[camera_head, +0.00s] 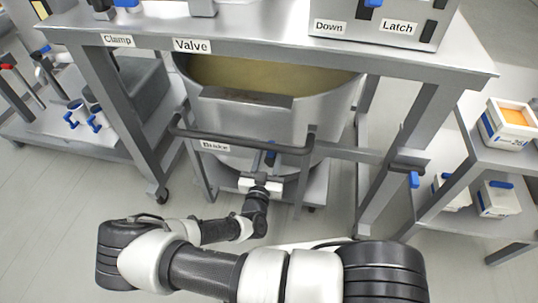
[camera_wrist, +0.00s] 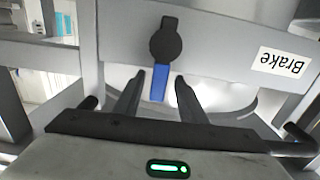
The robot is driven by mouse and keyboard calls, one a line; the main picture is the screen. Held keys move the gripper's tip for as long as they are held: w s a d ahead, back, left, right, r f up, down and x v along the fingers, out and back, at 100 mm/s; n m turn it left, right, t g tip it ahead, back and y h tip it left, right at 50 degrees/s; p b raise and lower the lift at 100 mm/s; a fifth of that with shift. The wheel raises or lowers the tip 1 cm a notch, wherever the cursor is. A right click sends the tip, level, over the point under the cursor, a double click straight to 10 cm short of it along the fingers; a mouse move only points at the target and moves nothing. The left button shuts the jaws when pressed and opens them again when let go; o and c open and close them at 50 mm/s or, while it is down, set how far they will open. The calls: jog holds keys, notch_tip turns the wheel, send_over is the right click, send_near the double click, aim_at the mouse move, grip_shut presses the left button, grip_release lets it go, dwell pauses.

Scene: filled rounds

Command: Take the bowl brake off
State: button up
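The bowl (camera_head: 300,117) is a large steel vessel with yellowish contents, standing in a wheeled frame under the table. A "Brake" label (camera_head: 215,146) is on the frame's front; it shows upside down in the wrist view (camera_wrist: 282,62). The brake lever has a dark round pivot and a blue handle (camera_wrist: 160,82); the blue handle also shows in the head view (camera_head: 270,157). My gripper (camera_wrist: 157,85) is open, its two dark fingers on either side of the blue handle's lower end. A gap shows on both sides, so I see no grip on it.
The table (camera_head: 262,46) with "Clamp", "Valve", "Down" and "Latch" labels stands above the bowl. A dark push bar (camera_head: 243,144) crosses the bowl's front. Table legs flank the bowl. A shelf (camera_head: 455,185) with boxes is at right. Floor at left front is clear.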

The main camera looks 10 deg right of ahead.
jog(key=p+v, duration=0.1)
jog(key=v, duration=1.6)
jog(key=shift+s, duration=0.2)
dwell(0.4)
